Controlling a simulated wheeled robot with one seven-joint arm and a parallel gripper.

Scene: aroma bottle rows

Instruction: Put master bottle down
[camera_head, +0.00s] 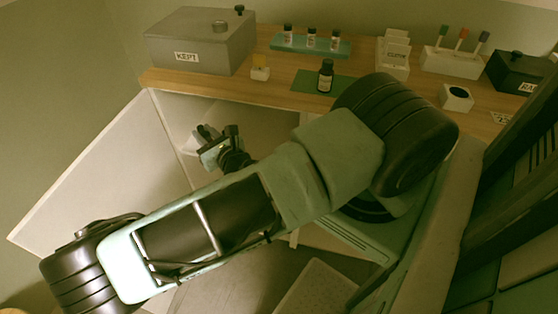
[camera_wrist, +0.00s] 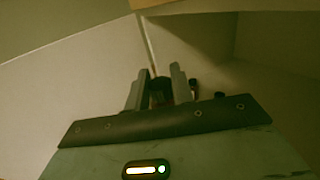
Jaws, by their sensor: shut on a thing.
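A dark bottle (camera_head: 325,76) with a black cap and a pale label stands upright on a green mat (camera_head: 305,82) on the wooden counter. I cannot tell whether it is the master bottle. My gripper (camera_head: 217,140) is below the counter's front edge, in front of the pale cabinet space, well apart from the mat. In the wrist view, its two grey fingers (camera_wrist: 160,88) are shut on a small dark object (camera_wrist: 158,96). Most of that object is hidden by the fingers and the gripper body, so I cannot tell what it is.
On the counter (camera_head: 275,84) are a grey box labelled KEPT (camera_head: 200,45), a teal rack (camera_head: 310,43) with three small bottles, a white card holder (camera_head: 393,57), a white stand (camera_head: 452,62) with coloured-top items, a white holder with a dark opening (camera_head: 456,97) and a dark box (camera_head: 520,72).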

